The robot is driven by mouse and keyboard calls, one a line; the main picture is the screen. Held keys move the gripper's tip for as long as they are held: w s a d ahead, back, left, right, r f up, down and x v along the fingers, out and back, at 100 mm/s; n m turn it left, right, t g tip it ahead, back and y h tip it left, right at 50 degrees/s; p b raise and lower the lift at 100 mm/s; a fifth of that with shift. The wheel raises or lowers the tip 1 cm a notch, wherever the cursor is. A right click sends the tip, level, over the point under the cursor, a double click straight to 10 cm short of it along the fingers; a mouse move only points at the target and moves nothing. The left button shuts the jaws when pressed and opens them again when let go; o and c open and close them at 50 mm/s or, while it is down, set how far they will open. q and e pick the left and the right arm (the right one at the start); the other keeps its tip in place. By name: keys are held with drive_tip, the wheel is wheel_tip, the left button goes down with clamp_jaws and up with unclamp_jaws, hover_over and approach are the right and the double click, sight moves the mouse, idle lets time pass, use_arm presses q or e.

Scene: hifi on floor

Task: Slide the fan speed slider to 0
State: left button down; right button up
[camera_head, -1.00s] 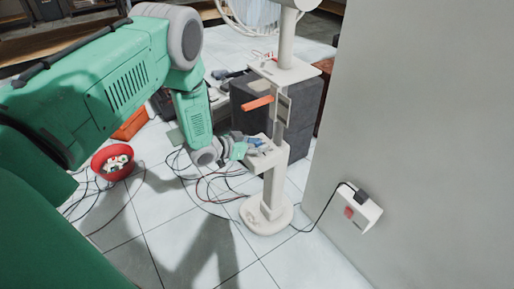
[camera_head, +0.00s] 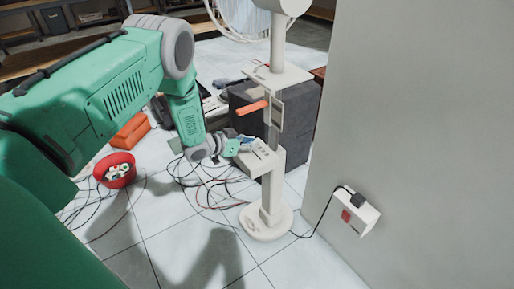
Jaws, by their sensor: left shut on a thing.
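A white fan on a stand (camera_head: 277,60) stands on the tiled floor with its round base (camera_head: 264,222). A white control box (camera_head: 266,159) with small dark marks on top juts from its post. My left gripper (camera_head: 244,144) is at the box's far left edge, shut on a small part there that I take for the fan speed slider. The fingers hide that part, so its setting cannot be read. My right gripper is not in view.
A grey wall (camera_head: 430,130) with a socket box (camera_head: 354,215) fills the right; a black cable runs from there to the fan base. Loose cables (camera_head: 210,190), a red bowl (camera_head: 115,176) and a dark grey speaker-like box (camera_head: 298,125) are near the fan.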

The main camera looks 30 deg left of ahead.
use_arm(q)
drive_tip(key=shift+s+a+f, duration=0.3)
drive_tip(key=shift+a+f, duration=0.1)
drive_tip(key=shift+a, duration=0.35)
drive_tip(key=c, duration=1.6)
unclamp_jaws()
drive_tip(key=shift+a, duration=0.1)
drive_tip(key=shift+w+d+r, duration=0.1)
drive_tip(key=shift+d+r, duration=0.1)
drive_tip(key=shift+d, duration=0.05)
drive_tip(key=shift+s+a+r, duration=0.1)
drive_tip(key=shift+s+r, duration=0.1)
drive_tip(key=shift+s, duration=0.05)
drive_tip(key=v, duration=1.1)
drive_tip(key=shift+s+a+f, duration=0.15)
drive_tip(key=shift+a+f, duration=0.1)
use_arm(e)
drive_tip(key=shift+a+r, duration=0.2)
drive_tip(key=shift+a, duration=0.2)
